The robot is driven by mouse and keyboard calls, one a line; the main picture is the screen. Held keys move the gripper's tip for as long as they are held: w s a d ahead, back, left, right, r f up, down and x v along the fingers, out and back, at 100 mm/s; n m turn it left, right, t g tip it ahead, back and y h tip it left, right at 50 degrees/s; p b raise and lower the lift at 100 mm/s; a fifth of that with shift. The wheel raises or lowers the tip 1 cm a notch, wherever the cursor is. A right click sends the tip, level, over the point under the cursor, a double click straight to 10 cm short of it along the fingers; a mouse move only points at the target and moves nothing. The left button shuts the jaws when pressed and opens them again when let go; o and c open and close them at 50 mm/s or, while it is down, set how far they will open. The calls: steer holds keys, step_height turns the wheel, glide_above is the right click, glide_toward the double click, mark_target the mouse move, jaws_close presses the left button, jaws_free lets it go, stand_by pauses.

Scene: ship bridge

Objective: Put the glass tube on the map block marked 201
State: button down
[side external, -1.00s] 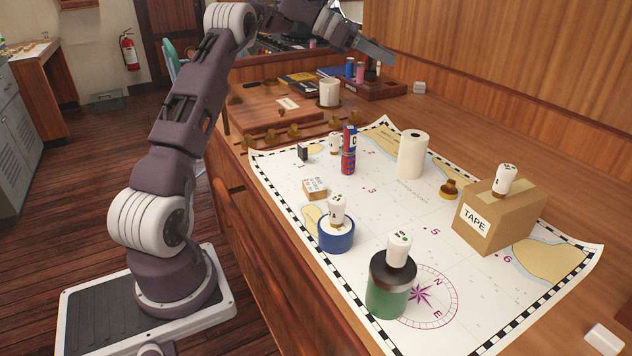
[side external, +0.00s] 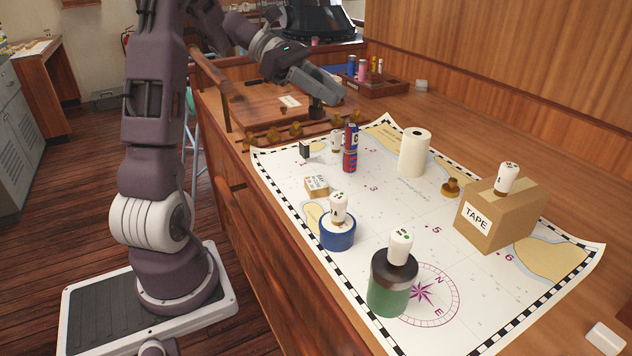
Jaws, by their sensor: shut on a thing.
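My gripper (side external: 328,98) is above the wooden desk at the back, left of the rack, and shut on a small dark thing (side external: 316,109). The thing hangs below the jaws; whether it is the glass tube cannot be told. The chart (side external: 470,318) lies in front, with printed numerals such as 3, 5 and 6. I cannot read 201 on anything. A small tan block (side external: 316,187) with fine, unreadable print stands on the chart's left part. White marked cylinders stand on a blue tape roll (side external: 337,235), a green jar (side external: 388,290) and a TAPE box (side external: 497,215).
A red and blue cylinder (side external: 351,148), another white cylinder (side external: 336,141), a paper roll (side external: 414,153) and a brass piece (side external: 451,188) stand on the chart. A wooden rack (side external: 385,89) with coloured tubes is behind. A rail (side external: 285,132) runs along the desk's near-left side.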

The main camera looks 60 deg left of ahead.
glide_above(326, 184)
step_height(326, 184, down, 16)
steer(key=shift+d, duration=0.1)
steer(key=shift+f, duration=0.1)
steer(key=c, duration=1.1)
jaws_free()
steer(key=shift+c, duration=0.2)
